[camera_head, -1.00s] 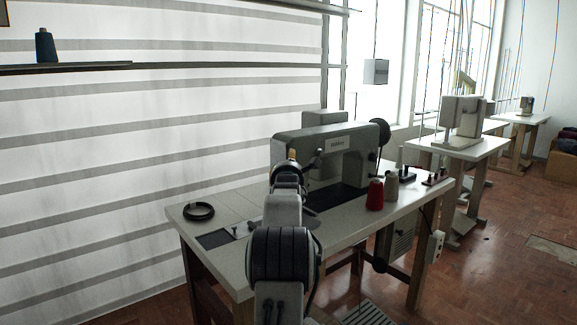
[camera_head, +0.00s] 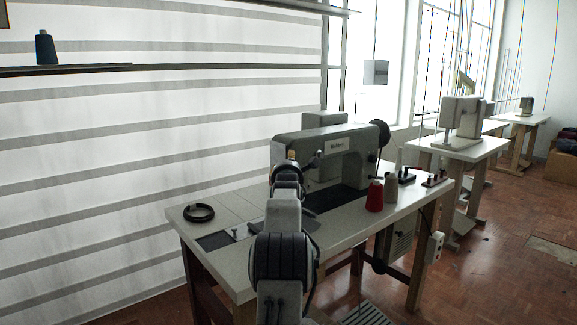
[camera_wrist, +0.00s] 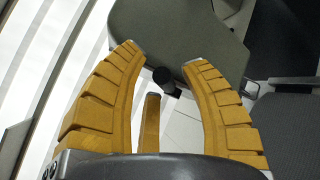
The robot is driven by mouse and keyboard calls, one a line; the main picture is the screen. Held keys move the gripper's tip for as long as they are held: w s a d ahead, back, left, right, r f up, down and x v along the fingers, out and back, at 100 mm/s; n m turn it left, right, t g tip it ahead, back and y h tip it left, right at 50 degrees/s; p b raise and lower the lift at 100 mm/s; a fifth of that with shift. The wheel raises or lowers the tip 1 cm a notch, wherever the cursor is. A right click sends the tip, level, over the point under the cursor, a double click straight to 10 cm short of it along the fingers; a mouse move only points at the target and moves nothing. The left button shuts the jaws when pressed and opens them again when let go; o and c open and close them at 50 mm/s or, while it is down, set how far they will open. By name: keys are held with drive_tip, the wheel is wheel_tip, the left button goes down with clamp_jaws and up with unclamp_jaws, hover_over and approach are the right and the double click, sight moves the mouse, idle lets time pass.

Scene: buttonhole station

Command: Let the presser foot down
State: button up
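The grey sewing machine (camera_head: 325,146) stands on its white table; it also fills the top of the wrist view (camera_wrist: 185,28). In the wrist view my gripper (camera_wrist: 167,56) has its yellow ribbed fingers apart. A small black knob (camera_wrist: 163,80) shows between the fingertips, beside the machine's rounded grey edge, with no finger visibly closed on it. Another yellow piece (camera_wrist: 151,122) stands between the fingers, lower down. In the head view my wrist (camera_head: 286,178) covers part of the machine's left end. I cannot make out the presser foot in either view.
On the table are a red thread cone (camera_head: 375,196), a beige cone (camera_head: 390,187) and a black ring (camera_head: 198,212). A shelf (camera_head: 65,70) with a blue cone (camera_head: 45,47) hangs on the wall at left. More machines stand behind at right.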

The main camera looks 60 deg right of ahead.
clamp_jaws()
